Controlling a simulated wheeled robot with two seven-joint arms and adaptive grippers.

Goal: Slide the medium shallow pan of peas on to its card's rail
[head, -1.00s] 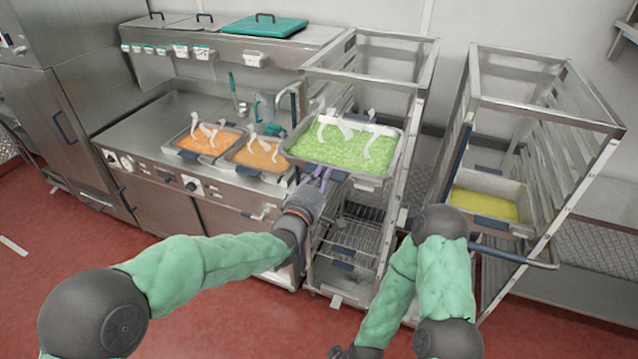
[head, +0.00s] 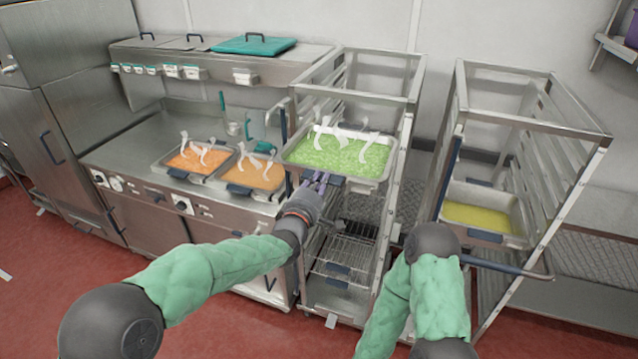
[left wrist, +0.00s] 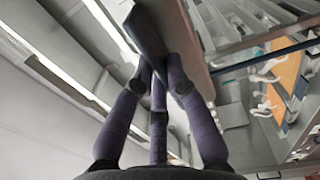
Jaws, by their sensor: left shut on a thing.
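The shallow steel pan of peas (head: 375,176), filled with green peas and pale curved steam-like shapes, is at the upper front of the middle rack (head: 413,95). It looks roughly level. My left gripper (head: 319,184) is below the pan's front edge, shut on its dark blue handle. In the left wrist view the purple fingers (left wrist: 158,75) close around this dark handle (left wrist: 147,38), with the pan's underside beside it. How far the pan sits on a rail is hidden. I cannot make out its card.
Two pans of orange food (head: 196,160) sit on the steel counter (head: 130,140) at left. A right-hand rack (head: 535,130) holds a deep pan of yellow food (head: 480,216). Wire shelves (head: 340,250) lie low in the middle rack.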

